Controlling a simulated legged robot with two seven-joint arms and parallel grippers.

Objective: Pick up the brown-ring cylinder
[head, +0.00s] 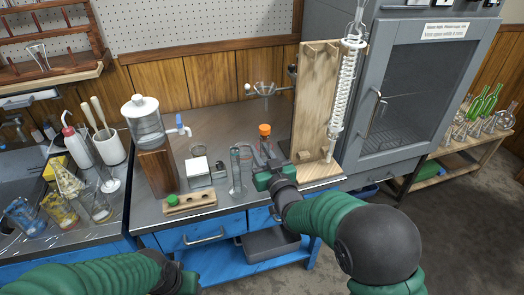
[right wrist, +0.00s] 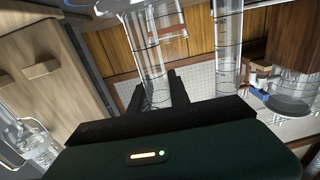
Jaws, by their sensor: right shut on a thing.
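My right gripper (head: 250,158) is low over the bench, left of the wooden stand. In the right wrist view, which looks upside down, its dark fingers (right wrist: 157,92) are shut around a clear glass cylinder (right wrist: 148,50). In the head view the gripper and arm largely hide this cylinder. A second clear graduated cylinder (head: 236,174) stands upright just left of the gripper; it also shows in the right wrist view (right wrist: 228,45). I cannot make out a brown ring colour on either one. My left arm enters at the bottom left; its jaws are out of view.
An orange-capped bottle (head: 265,131) stands behind the gripper. The wooden stand (head: 312,100) with a glass condenser (head: 345,85) is close on the right. A small balance (head: 198,168) and a wooden block with a green piece (head: 190,202) are left.

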